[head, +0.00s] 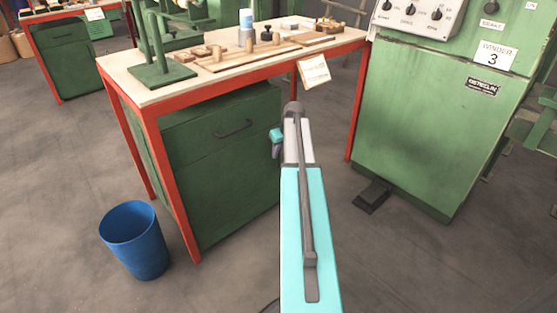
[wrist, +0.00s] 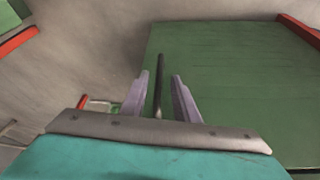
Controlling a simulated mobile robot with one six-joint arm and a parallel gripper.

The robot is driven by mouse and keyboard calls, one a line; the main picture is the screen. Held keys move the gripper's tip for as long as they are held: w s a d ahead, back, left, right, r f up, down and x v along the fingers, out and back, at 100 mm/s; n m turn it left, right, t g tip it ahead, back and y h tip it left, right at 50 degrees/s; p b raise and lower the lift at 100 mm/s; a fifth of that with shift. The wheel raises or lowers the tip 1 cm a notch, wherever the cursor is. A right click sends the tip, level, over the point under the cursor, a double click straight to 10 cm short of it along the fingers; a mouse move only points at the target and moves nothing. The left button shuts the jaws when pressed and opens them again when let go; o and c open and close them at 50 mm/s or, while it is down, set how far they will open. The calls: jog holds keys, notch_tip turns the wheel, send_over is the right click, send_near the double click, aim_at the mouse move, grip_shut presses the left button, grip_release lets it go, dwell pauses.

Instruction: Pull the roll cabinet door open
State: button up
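The green cabinet (head: 225,185) stands under the red-framed workbench, its front facing me. A dark horizontal handle (head: 233,129) is on its upper part. The front looks closed. My arm covers the cabinet's right edge in the head view. My gripper (wrist: 159,98) is in front of a green panel (wrist: 235,85) in the wrist view, most likely the door. A thin dark bar (wrist: 158,82), apparently a door handle, stands between the two grey fingers. The fingers are apart, with a gap on each side of the bar.
A blue bin (head: 135,243) stands on the floor left of the cabinet. The workbench (head: 130,75) carries tools and wooden parts. A green winder machine (head: 425,130) stands at the right, with a dark foot pedal (head: 371,196) before it. The floor in front is mostly clear.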

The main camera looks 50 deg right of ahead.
aim_at(279, 166)
jog(key=shift+b+x, duration=0.6)
jog(key=shift+x, duration=1.35)
grip_shut()
